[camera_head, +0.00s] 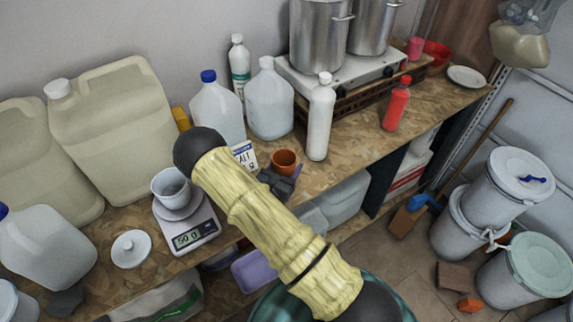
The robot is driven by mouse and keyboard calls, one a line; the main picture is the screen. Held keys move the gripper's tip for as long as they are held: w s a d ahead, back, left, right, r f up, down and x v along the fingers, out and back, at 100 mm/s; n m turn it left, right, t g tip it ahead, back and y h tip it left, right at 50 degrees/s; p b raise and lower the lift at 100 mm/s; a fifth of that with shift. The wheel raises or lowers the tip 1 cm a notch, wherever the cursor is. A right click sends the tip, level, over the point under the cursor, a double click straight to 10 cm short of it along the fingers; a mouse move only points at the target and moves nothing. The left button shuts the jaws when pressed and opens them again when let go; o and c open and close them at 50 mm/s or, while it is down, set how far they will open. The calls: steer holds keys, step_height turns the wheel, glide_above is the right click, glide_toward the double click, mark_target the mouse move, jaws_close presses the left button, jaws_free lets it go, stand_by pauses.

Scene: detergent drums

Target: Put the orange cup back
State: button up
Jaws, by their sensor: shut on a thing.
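A small orange-brown cup (285,158) shows near the middle of the head view, above the front part of the wooden bench (345,150). My gripper (283,176), dark grey, is shut on the cup from its near side. The fingers are small and partly covered by the cup. I cannot tell whether the cup's base touches the bench. My yellow-sleeved arm crosses the view and hides part of the bench to the left.
A kitchen scale (190,236) bears a white measuring cup (171,186). A white bottle (320,118) and clear jugs (269,100) stand behind the gripper. A red bottle (397,105) stands to the right; the bench between the bottles is clear. White drums (517,185) stand at right.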

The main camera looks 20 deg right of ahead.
steer(key=shift+f, duration=0.2)
steer(key=shift+f, duration=0.1)
steer(key=o, duration=1)
steer(key=shift+o, duration=0.2)
steer(key=shift+r, duration=0.3)
steer(key=b+v, duration=0.2)
steer(key=v, duration=0.3)
steer(key=b+v, duration=0.2)
steer(key=v, duration=0.4)
steer(key=shift+a+f+b, duration=0.1)
steer(key=shift+f+b, duration=0.1)
steer(key=shift+b, duration=0.15)
steer(key=shift+s+a+r, duration=0.1)
steer(key=shift+s+a, duration=0.2)
steer(key=shift+s, duration=0.15)
